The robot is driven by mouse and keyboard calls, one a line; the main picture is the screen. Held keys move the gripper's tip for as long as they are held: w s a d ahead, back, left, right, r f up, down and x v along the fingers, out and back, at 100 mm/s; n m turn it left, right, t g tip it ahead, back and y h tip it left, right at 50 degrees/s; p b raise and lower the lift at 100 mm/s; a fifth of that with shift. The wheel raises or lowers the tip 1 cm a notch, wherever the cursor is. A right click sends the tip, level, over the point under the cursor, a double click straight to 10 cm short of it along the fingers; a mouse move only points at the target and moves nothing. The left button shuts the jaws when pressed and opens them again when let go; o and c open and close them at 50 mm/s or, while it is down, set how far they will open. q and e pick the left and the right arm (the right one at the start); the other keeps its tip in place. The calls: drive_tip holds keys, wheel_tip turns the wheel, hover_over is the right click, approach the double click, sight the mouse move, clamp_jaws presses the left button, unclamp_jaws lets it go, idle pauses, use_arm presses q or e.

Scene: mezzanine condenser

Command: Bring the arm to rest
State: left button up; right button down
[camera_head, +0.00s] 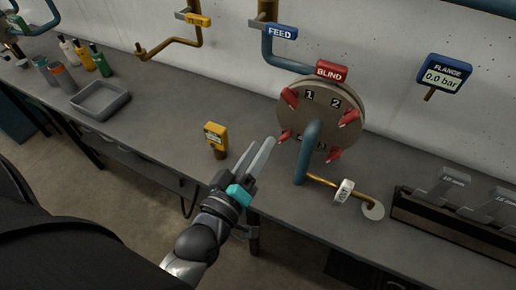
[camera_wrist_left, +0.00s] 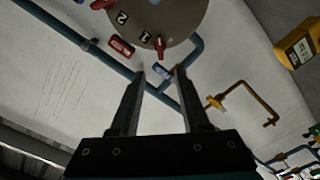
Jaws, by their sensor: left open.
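My left gripper (camera_head: 258,158) is over the bench front edge, left of and below the round flange disc (camera_head: 320,112). It is open and empty; in the left wrist view both fingers (camera_wrist_left: 160,85) stand apart with nothing between them. The disc carries several red clamps (camera_head: 349,118), numbers 1 and 2, and a red BLIND tag (camera_head: 331,71) at its top. The disc also shows at the top of the left wrist view (camera_wrist_left: 158,22). My right gripper is not in view.
A yellow gauge (camera_head: 215,136) stands on the bench just left of my gripper. A grey tray (camera_head: 101,100) and several bottles (camera_head: 82,57) are at the left. A dark rack (camera_head: 450,225) is at the right. The bench between tray and gauge is clear.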

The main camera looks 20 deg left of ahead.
use_arm(q)
drive_tip(key=shift+f, duration=0.15)
drive_tip(key=s+d+f+m+g+b, duration=0.1)
drive_tip(key=s+f+m+g+b, duration=0.15)
drive_tip(key=f, duration=1.05)
drive_tip(key=s+d+f+m+g+h+b, duration=0.1)
drive_tip(key=s+f+m+g+b, duration=0.15)
drive_tip(key=f, duration=0.95)
drive_tip(key=s+d+f+m+g+b, duration=0.15)
drive_tip(key=s+f+g, duration=0.25)
drive_tip(key=f, duration=0.9)
drive_tip(key=s+a+f+m+g+b, duration=0.2)
drive_tip(key=s+a+f+g+b, duration=0.1)
drive_tip(key=s+f, duration=0.7)
drive_tip(key=s+a+f+m+g+y+b, duration=0.1)
drive_tip(key=s+a+f+m+g+b, duration=0.1)
drive_tip(key=s+f, duration=0.9)
drive_tip(key=a+g+b, duration=0.1)
drive_tip(key=a+g, duration=0.1)
drive_tip(key=g, duration=0.1)
drive_tip(key=shift+s+y, duration=0.3)
drive_tip(key=shift+m, duration=0.25)
